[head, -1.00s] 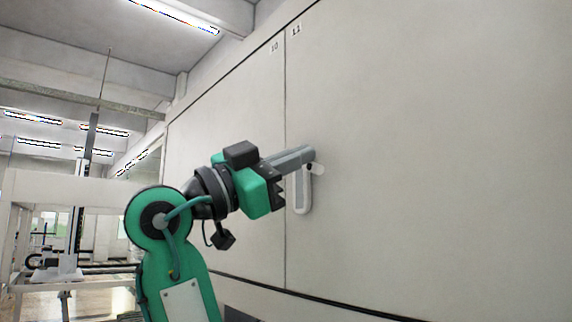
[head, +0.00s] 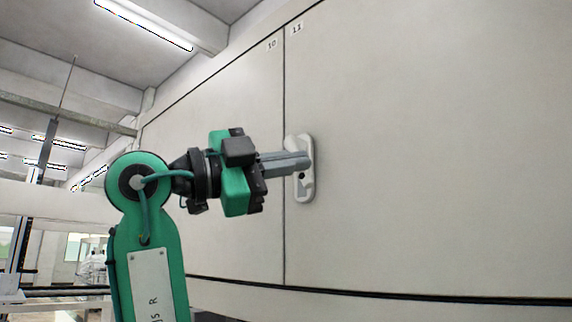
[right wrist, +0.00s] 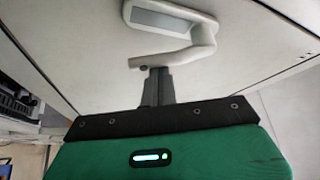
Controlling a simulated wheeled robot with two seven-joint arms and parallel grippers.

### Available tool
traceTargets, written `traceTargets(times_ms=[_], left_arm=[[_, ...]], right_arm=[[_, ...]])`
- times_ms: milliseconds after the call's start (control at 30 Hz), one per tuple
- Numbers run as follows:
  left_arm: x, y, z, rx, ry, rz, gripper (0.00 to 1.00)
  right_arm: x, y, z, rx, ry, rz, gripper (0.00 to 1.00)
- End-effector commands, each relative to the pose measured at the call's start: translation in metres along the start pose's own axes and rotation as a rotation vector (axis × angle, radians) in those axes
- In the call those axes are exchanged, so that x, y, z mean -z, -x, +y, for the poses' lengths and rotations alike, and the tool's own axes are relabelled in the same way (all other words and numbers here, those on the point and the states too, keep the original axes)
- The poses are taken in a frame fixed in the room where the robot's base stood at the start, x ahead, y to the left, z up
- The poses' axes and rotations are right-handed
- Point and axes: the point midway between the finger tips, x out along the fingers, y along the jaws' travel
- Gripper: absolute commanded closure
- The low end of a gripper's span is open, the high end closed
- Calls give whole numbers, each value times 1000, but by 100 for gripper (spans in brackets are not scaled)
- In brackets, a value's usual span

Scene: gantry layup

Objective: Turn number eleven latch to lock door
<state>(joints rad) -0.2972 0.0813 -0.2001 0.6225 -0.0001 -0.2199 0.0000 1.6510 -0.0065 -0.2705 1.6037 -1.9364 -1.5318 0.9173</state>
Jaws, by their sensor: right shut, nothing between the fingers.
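The latch (head: 304,194) is a pale upright plate on door eleven, just right of the seam. The number 11 label (head: 296,28) is at the top of that door (head: 430,150). My right gripper (head: 306,162) reaches in from the left. Its shut, empty fingers lie across the latch plate and hide part of it. In the right wrist view the fingertips (right wrist: 158,72) are at the pale, bent lever (right wrist: 190,52), close to its free end; I cannot tell whether they touch. The latch plate with its grey recess (right wrist: 160,20) shows above the lever. My left gripper is out of view.
Door ten (head: 220,150) is on the left of the seam, flush with door eleven. A dark line (head: 400,296) runs along the lower edge of the doors. The front of door eleven to the right of the latch is clear.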

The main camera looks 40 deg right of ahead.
Motion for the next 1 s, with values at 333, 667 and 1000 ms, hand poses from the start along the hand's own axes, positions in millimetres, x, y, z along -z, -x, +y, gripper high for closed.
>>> traceTargets(times_ms=[333,667,1000], left_arm=[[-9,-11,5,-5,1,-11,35],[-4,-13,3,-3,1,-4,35],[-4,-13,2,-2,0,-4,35]], right_arm=[[-12,7,-1,0,2,-1,100],[-17,10,-4,2,3,-1,100],[-18,10,-4,2,3,-1,100]])
